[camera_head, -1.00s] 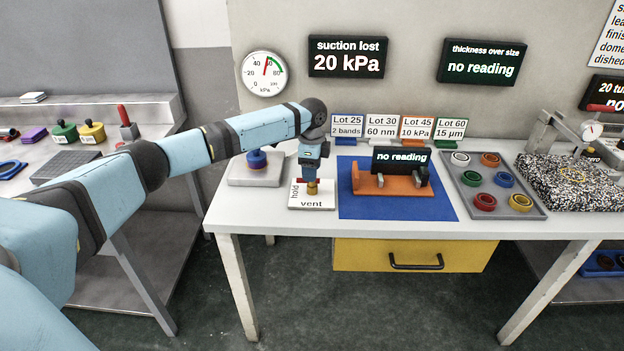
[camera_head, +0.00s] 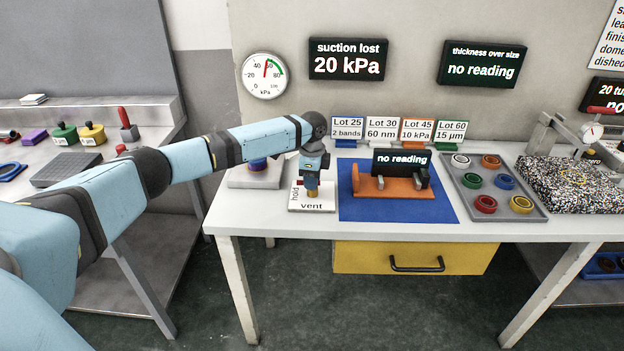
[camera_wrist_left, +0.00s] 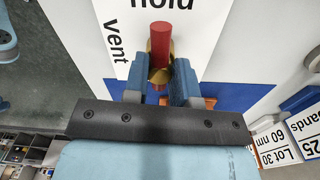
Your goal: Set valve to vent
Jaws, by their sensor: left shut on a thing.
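The valve is a white plate (camera_head: 325,198) marked "hold" on its left side and "vent" along its front, near the table's left front. Its red lever (camera_wrist_left: 161,42) and brass body (camera_wrist_left: 152,60) show in the left wrist view, with the lever pointing to the word "hold". In the head view my gripper mostly hides the lever. My left gripper (camera_head: 312,188) is down over the valve. Its two fingers (camera_wrist_left: 159,80) are shut on the valve handle, one on each side. My right gripper is not in view.
A wall gauge (camera_head: 265,75) reads near the middle, and a sign (camera_head: 347,58) says "suction lost 20 kPa". Right of the valve are a blue mat (camera_head: 400,211) with an orange fixture (camera_head: 375,186) and a grey tray (camera_head: 535,213). A grey block (camera_head: 245,177) stands behind left.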

